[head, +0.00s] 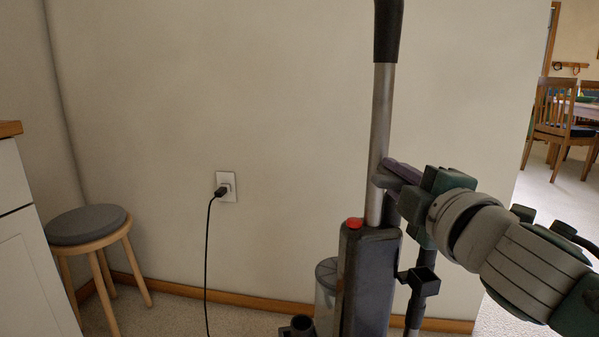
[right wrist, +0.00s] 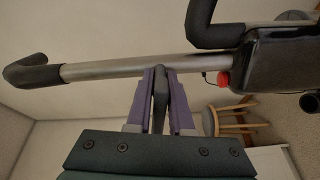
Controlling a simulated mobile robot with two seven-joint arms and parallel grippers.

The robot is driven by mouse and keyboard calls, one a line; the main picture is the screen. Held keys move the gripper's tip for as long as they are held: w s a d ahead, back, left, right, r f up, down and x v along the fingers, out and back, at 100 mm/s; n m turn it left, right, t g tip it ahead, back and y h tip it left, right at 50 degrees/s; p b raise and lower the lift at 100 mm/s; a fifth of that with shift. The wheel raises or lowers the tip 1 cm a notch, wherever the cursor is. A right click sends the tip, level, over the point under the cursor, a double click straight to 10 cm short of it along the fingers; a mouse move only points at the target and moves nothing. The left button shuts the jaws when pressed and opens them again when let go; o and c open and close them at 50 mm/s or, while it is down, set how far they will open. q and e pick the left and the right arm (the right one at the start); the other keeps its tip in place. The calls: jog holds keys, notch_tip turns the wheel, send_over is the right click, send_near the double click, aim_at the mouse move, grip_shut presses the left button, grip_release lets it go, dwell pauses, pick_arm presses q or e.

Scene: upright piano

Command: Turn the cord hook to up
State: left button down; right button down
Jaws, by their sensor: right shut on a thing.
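An upright vacuum cleaner stands against the wall, with a dark body (head: 368,275), a red button (head: 355,223) and a grey metal tube (head: 380,120). My right gripper (head: 388,175) reaches in from the right and is at the tube, above the body. In the right wrist view, the purple fingers of my right gripper (right wrist: 161,82) are shut on a dark, narrow piece, the cord hook (right wrist: 160,96), which stands out from the tube (right wrist: 140,66). The fingers hide part of the hook in the head view. My left gripper is not in view.
A black cord runs from a wall outlet (head: 227,187) to the floor left of the vacuum. A round stool (head: 88,225) stands at the left beside a white cabinet (head: 30,240). A dark hose (right wrist: 205,25) curves beside the vacuum. Chairs stand far right.

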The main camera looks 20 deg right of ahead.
jog(key=m, duration=0.3)
jog(key=shift+r+m+p, duration=0.1)
jog(key=shift+m+p, duration=0.3)
jog(key=m+p, duration=0.1)
jog(key=m, duration=0.2)
jog(key=shift+m, duration=0.3)
jog(key=m+p, duration=0.2)
jog(key=m, duration=0.2)
jog(key=shift+r+p, duration=0.1)
jog(key=shift+p, duration=0.3)
jog(key=shift+d+m+p, duration=0.1)
jog(key=shift+m+p, duration=0.75)
jog(key=shift+m, duration=1.35)
jog(key=c, duration=0.8)
grip_release()
